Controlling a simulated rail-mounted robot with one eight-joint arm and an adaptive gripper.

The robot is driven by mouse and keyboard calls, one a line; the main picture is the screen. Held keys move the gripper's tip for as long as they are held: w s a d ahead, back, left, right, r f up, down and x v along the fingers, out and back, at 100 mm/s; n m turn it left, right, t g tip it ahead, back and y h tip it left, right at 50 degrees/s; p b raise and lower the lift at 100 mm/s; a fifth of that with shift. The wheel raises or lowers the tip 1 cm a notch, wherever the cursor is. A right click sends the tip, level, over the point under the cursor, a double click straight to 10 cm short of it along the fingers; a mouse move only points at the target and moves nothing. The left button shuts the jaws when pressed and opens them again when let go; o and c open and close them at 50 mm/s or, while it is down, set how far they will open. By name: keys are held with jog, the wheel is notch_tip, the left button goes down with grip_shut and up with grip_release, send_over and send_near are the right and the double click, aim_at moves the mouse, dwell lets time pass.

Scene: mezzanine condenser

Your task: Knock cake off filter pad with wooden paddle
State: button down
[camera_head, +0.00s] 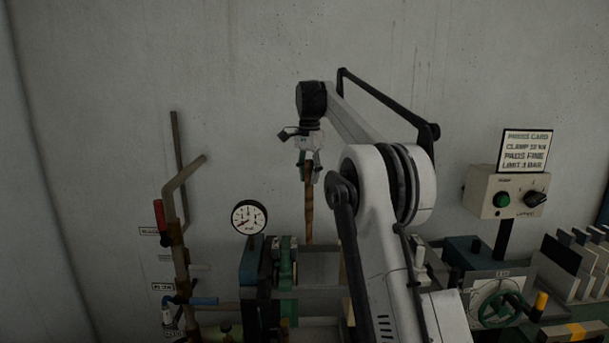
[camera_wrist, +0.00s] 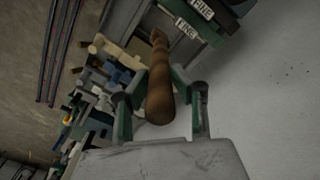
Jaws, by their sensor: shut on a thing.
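My gripper (camera_head: 309,160) points down above the filter press in the head view and is shut on the wooden paddle (camera_head: 309,212). The paddle hangs straight down, its lower end near the top of the press rails. In the wrist view the paddle's rounded brown handle (camera_wrist: 160,95) lies between the fingers of my gripper (camera_wrist: 160,98). The press has a dark blue end block (camera_head: 250,268) and green plates (camera_head: 287,262) left of the paddle. I cannot make out the cake or tell which surface is the filter pad.
A pressure gauge (camera_head: 249,217) stands on the press's left end. Pipes with a red-handled valve (camera_head: 159,215) rise farther left. To the right are a control box (camera_head: 505,193), a sign (camera_head: 525,151), a green handwheel (camera_head: 499,308) and a rack of plates (camera_head: 572,262). The wall behind is bare.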

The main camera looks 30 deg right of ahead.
aim_at(308, 235)
notch_tip(308, 235, down, 21)
jog(key=b, duration=1.2)
dwell(0.3)
jog(key=shift+w+a, duration=0.35)
jog(key=shift+a, duration=0.4)
jog(key=shift+w+a, duration=0.3)
jog(key=shift+a, duration=0.4)
jog(key=shift+s+d, duration=0.35)
jog(key=shift+d, duration=0.35)
jog(key=shift+s+d, duration=0.3)
jog(key=shift+d, duration=0.35)
